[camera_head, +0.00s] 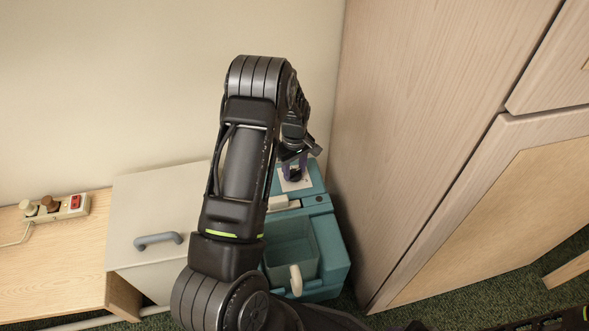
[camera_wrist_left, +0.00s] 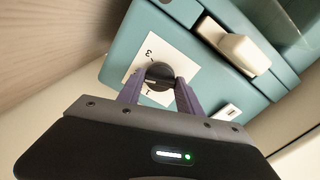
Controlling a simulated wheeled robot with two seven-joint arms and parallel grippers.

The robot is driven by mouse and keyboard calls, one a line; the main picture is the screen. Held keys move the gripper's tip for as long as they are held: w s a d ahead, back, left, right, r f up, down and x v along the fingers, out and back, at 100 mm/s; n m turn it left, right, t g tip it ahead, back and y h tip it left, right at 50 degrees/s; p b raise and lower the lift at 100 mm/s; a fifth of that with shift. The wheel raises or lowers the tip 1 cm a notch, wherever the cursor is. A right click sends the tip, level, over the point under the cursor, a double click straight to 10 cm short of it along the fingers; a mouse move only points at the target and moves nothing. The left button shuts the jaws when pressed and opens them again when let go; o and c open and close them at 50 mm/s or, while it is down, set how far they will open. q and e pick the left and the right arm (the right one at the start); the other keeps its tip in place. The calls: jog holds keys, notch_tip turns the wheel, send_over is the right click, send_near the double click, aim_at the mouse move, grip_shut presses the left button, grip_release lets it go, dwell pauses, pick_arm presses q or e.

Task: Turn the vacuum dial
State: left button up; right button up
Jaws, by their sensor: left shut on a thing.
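The vacuum (camera_head: 318,222) is a teal box-shaped machine on the floor between the grey cabinet and the wooden wardrobe. Its dial (camera_wrist_left: 158,84) is a dark round knob on a white label plate (camera_wrist_left: 178,70) with printed numbers, seen in the left wrist view. My left gripper (camera_wrist_left: 160,88) is shut on the dial, with a purple finger on each side of it. In the head view my left gripper (camera_head: 294,165) reaches down over the vacuum's top, and my arm hides part of the machine. My right gripper is not clearly visible.
A grey cabinet (camera_head: 140,205) with a handle stands left of the vacuum. A wooden table (camera_head: 45,245) with a power strip (camera_head: 55,207) is farther left. A tall wooden wardrobe (camera_head: 425,130) stands close on the right. A cream latch or handle (camera_wrist_left: 235,47) sits beside the dial plate.

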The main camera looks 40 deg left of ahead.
aim_at(295, 172)
pick_arm(q)
jog(key=m, duration=0.5)
jog(key=shift+m, duration=2.6)
jog(key=o, duration=1.4)
jog(key=shift+c, duration=0.2)
notch_tip(295, 172, up, 8)
jog(key=shift+f+p, duration=0.1)
jog(key=shift+p, duration=0.7)
